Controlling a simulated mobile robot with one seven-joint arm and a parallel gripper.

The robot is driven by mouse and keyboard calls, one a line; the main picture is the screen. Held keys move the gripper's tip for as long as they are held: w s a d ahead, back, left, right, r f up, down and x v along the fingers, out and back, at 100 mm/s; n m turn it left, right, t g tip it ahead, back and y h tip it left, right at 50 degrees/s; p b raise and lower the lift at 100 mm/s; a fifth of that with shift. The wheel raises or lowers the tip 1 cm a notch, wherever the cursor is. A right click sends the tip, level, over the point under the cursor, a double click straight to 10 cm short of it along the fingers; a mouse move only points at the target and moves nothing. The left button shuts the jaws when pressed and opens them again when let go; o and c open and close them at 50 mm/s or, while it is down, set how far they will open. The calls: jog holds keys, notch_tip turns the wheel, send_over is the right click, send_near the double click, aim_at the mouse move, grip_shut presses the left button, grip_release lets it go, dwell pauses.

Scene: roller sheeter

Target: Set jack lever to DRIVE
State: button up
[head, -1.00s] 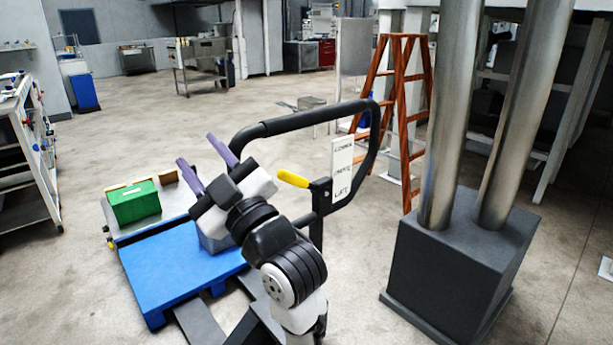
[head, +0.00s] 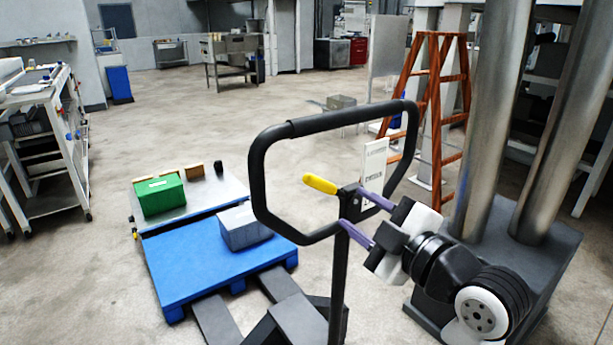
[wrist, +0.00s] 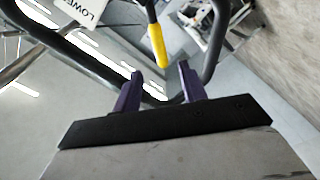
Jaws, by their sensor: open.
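The jack lever (head: 321,184) has a yellow grip and sits on the pallet jack's black loop handle (head: 262,190), pointing left and slightly up from its pivot. A white label plate (head: 373,165) stands beside the pivot; its words are too small to read here. My gripper (head: 352,212) is open and empty, its purple fingers pointing left just right of the lever's pivot in the head view. In the wrist view the yellow grip (wrist: 157,47) lies ahead of my open fingers (wrist: 160,80), between their lines and apart from them. The label plate there (wrist: 85,10) reads "LOWER".
A blue pallet (head: 205,265) on the forks carries a grey box (head: 243,228). A green box (head: 159,194) sits on a platform behind. An orange ladder (head: 433,100) and two steel columns (head: 490,110) stand right. Open floor lies left and behind.

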aim_at(312, 179)
jog(key=p+x, duration=0.4)
jog(key=x, duration=0.9)
jog(key=shift+w+a, duration=0.15)
grip_shut()
